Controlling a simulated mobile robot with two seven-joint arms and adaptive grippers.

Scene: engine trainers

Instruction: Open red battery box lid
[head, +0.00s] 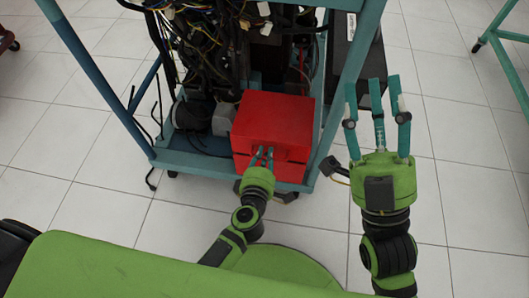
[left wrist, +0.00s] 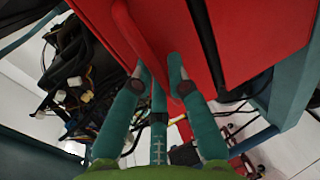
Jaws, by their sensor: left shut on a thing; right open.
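The red battery box (head: 275,170) sits low on the frame of the engine trainer. Its red lid (head: 275,118) covers the top, with a dark seam along the front below it. My left gripper (head: 263,152) is at the front of the box, its fingers shut on a red handle (left wrist: 142,38) that shows between them in the left wrist view (left wrist: 160,75). The fingers partly hide the handle in the head view. My right gripper (head: 376,92) is open and empty, upright to the right of the trainer.
The teal trainer frame (head: 340,95) has a post just right of the box. Loose wires (head: 200,30) and engine parts crowd the space behind and left of it. A black case (head: 357,55) stands at the back right. White tiled floor (head: 110,190) is clear in front.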

